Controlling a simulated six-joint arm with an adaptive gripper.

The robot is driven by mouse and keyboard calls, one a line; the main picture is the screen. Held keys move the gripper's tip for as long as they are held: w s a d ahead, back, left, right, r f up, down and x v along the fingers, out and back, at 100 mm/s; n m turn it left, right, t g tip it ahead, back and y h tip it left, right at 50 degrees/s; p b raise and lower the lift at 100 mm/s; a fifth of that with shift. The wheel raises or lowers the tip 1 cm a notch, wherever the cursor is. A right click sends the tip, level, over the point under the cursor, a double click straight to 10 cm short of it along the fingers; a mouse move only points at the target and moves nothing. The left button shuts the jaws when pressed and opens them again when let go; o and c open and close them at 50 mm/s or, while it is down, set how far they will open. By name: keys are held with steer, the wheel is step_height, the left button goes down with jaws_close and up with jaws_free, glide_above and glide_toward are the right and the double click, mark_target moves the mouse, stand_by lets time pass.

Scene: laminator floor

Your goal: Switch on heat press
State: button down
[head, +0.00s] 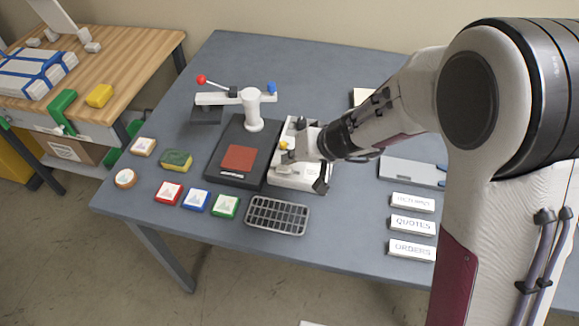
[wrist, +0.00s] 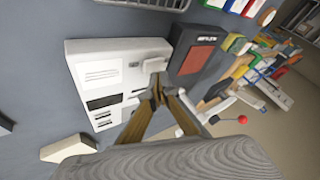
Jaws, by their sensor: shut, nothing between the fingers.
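The heat press stands mid-table, with a black base (head: 222,165), a red-brown pad (head: 239,158) and a white column (head: 254,110). Its pad (wrist: 198,60) also shows at the upper right in the wrist view. A white control box (wrist: 98,70) with printed labels and a dark panel sits beside the press; in the head view this box (head: 290,183) is partly hidden by my gripper. My gripper (head: 288,157) is shut and empty over the box. In the wrist view its closed fingertips (wrist: 157,84) are at the box's edge nearest the press; contact cannot be told.
A bar with a red ball (head: 201,79) and a blue ball (head: 272,88) stands behind the press. Stamp-like blocks (head: 197,200) and a dark grid tray (head: 277,215) lie in front. Labelled plates (head: 413,225) lie right. A wooden bench (head: 130,55) stands left.

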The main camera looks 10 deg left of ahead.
mark_target(287, 168)
steer(key=shift+d+f, duration=0.15)
steer(key=shift+f, duration=0.55)
stand_by(1.0)
steer(key=shift+r, duration=0.15)
steer(key=shift+r, duration=0.6)
stand_by(0.5)
steer(key=shift+a+r, duration=0.25)
steer(key=shift+r, duration=1)
steer(key=shift+a+r, duration=0.25)
steer(key=shift+r, duration=1)
